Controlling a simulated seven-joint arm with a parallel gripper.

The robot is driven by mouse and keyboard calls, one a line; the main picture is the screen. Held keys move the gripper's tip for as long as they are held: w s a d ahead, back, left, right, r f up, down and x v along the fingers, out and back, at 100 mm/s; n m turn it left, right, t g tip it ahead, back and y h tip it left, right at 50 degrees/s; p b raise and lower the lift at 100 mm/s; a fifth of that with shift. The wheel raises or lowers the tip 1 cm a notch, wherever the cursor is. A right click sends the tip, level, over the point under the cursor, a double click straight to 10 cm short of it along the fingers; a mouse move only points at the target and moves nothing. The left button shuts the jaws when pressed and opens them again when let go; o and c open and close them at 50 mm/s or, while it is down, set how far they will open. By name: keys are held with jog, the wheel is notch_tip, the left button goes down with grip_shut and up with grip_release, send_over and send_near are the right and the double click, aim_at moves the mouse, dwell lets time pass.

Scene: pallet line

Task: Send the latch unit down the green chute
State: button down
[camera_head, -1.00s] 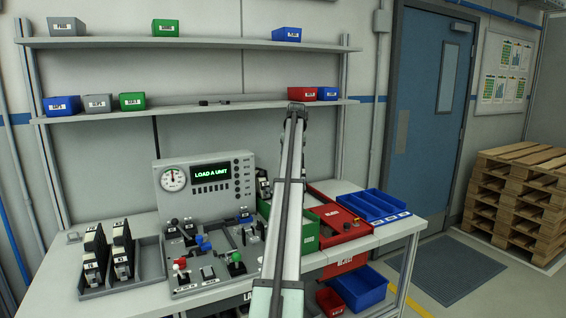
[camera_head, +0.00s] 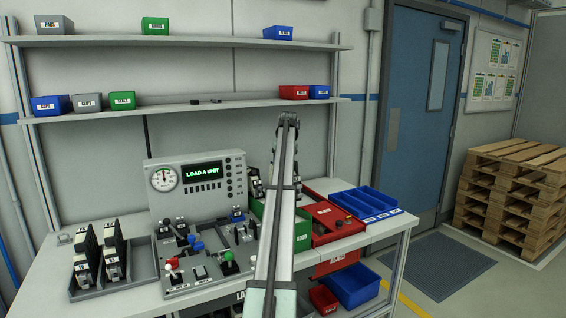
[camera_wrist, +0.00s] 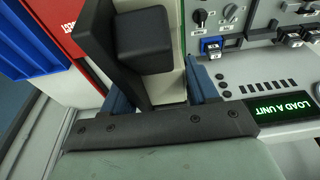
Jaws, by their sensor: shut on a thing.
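My gripper (camera_wrist: 158,88) is shut on a black and cream latch unit (camera_wrist: 146,40), seen close up in the wrist view. Part of a dark unit also shows beside my arm in the head view (camera_head: 255,184), where the arm hides my gripper. The green chute (camera_head: 302,238) stands right of the control panel, partly hidden by my arm. A green strip of it shows beside the held unit in the wrist view. I cannot tell whether the unit touches the chute.
The test panel (camera_head: 195,187) reads "LOAD A UNIT", with levers in front. Units stand in a grey tray (camera_head: 142,262) at left. A red chute (camera_head: 338,228) and blue bins (camera_head: 366,203) stand right of the green chute. Shelves with small boxes are above.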

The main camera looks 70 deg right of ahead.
jog(key=shift+f, duration=3.85)
jog(key=shift+c, duration=1.1)
grip_release()
jog(key=shift+f, duration=0.1)
jog(key=r, duration=0.4)
jog(key=s+a+r, duration=0.1)
jog(key=r, duration=0.4)
jog(key=s+a+r, duration=0.1)
jog(key=r, duration=0.3)
jog(key=shift+a+r, duration=0.1)
jog(key=shift+r, duration=0.2)
